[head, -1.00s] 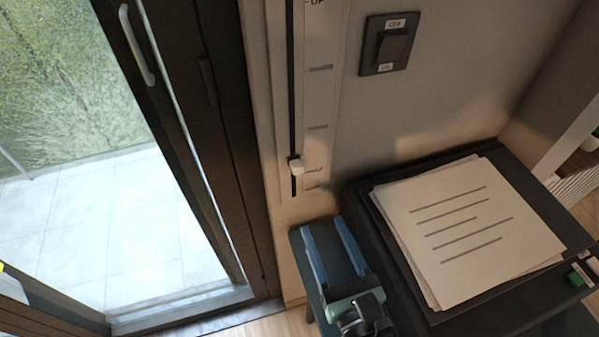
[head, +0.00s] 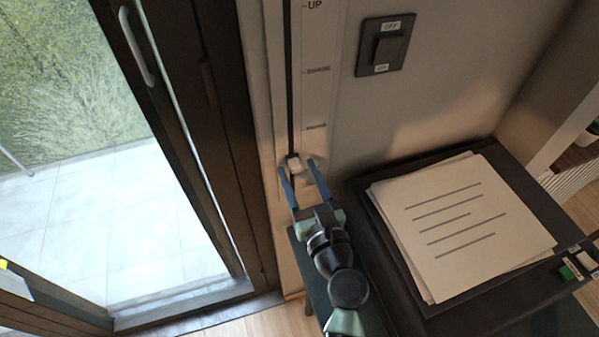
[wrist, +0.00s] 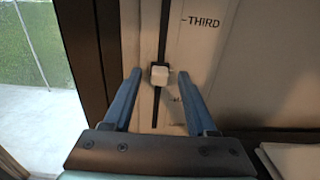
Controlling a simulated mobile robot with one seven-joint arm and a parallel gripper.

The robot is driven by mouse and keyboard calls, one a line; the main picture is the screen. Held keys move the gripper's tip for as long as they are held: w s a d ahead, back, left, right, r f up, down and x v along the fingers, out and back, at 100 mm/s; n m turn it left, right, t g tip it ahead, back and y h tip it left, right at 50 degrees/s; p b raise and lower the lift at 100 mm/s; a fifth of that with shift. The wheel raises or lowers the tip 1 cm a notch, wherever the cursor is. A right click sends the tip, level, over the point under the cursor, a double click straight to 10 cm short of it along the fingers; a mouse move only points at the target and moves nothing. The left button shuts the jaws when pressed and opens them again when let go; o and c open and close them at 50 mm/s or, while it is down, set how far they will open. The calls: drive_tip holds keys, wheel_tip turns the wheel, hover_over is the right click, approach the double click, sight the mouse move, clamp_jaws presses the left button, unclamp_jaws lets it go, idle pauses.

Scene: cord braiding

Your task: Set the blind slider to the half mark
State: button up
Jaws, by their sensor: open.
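The blind slider is a small white knob (head: 294,163) low on a dark vertical slot (head: 291,90) in a pale scale plate on the wall. The plate reads UP at its top in the head view, with several tick marks below. In the wrist view the knob (wrist: 159,75) sits below the THIRD mark (wrist: 202,22). My gripper (head: 299,167) is open, with its blue fingers on either side of the knob. In the wrist view its fingertips (wrist: 158,73) stand left and right of the knob with gaps on both sides. The lowest marks are partly hidden by the right finger.
A wall switch (head: 385,45) is right of the scale. A dark cabinet (head: 362,205) bearing a stack of paper (head: 470,225) stands at the lower right. A dark-framed glass door (head: 215,130) is close on the left. The wall above the knob is clear.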

clamp_jaws()
idle(1.4)
